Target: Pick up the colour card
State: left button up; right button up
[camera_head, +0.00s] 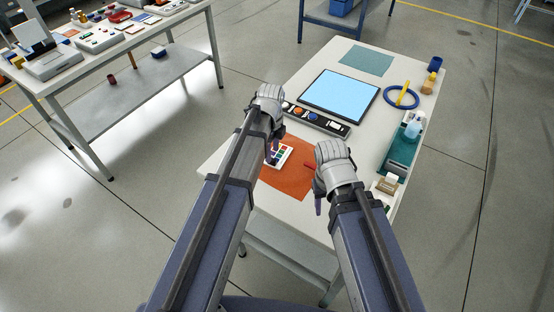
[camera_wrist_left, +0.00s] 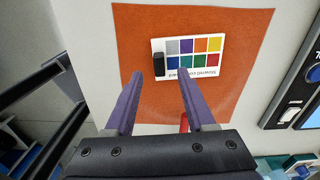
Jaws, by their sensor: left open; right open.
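The colour card (camera_head: 284,156) is white with rows of coloured squares and lies flat on an orange mat (camera_head: 284,180) on the white table. It also shows in the left wrist view (camera_wrist_left: 205,58), where a small black block (camera_wrist_left: 158,63) sits at its left end.
A black-framed light-blue panel (camera_head: 338,92) and a control strip (camera_head: 315,120) lie beyond the mat. A blue ring (camera_head: 388,101) and a green tray (camera_head: 401,151) with a bottle are on the right. A red object (camera_wrist_left: 184,122) lies near the mat's edge.

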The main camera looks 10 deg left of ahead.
aim_at(278, 158)
pick_arm(q)
notch_tip(278, 158, down, 4)
jog(key=b, duration=0.2)
jog(key=shift+r+b, duration=0.15)
jog(key=shift+b, duration=0.25)
pick_arm(e)
notch_tip(278, 158, down, 4)
jog(key=shift+r, duration=0.1)
pick_arm(q)
jog(key=shift+r, duration=0.1)
pick_arm(e)
jog(key=shift+r, duration=0.1)
pick_arm(q)
grip_shut()
